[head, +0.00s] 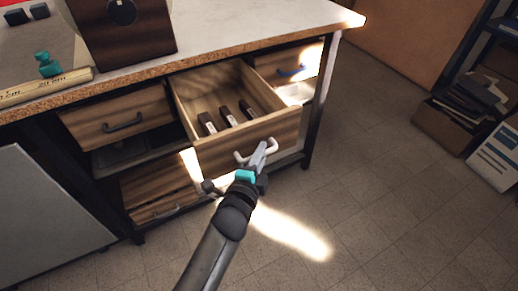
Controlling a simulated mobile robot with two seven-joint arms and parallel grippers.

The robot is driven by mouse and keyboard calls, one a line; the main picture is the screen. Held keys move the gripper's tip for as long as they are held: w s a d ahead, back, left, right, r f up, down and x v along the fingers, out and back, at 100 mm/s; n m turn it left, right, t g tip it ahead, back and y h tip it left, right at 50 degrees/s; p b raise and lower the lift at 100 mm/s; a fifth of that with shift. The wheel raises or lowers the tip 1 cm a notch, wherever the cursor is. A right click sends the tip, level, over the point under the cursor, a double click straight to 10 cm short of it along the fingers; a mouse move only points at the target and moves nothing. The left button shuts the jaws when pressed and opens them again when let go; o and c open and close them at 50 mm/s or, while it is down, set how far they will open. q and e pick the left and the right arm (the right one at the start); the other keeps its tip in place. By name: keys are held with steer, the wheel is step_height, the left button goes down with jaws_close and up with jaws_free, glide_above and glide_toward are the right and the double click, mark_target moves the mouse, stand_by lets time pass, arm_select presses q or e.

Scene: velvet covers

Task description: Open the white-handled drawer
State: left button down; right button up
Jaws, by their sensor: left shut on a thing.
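The white-handled drawer (214,153) is a wooden drawer in the middle of the desk. It stands well out from the desk front, and its inside shows. Several dark pieces with pale ends lie in it. Its white handle (241,157) is on the front panel, partly hidden by my gripper. My left gripper (263,154), grey with a teal band, is shut on the white handle. My right gripper does not show.
Drawers with a dark handle (122,123) and a blue handle (292,71) flank it. The pale desktop (235,32) holds a dark wooden box (122,50), a ruler (45,88) and a teal item (48,66). The tiled floor is clear at right, before a cardboard box (447,124).

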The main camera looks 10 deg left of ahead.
arm_select(q)
steer(key=c, duration=1.1)
jaws_free()
steer(key=shift+s, duration=0.15)
steer(key=p+v, duration=0.3)
steer(key=v, duration=1.2)
steer(key=shift+a+p, duration=0.1)
steer(key=shift+p, duration=0.2)
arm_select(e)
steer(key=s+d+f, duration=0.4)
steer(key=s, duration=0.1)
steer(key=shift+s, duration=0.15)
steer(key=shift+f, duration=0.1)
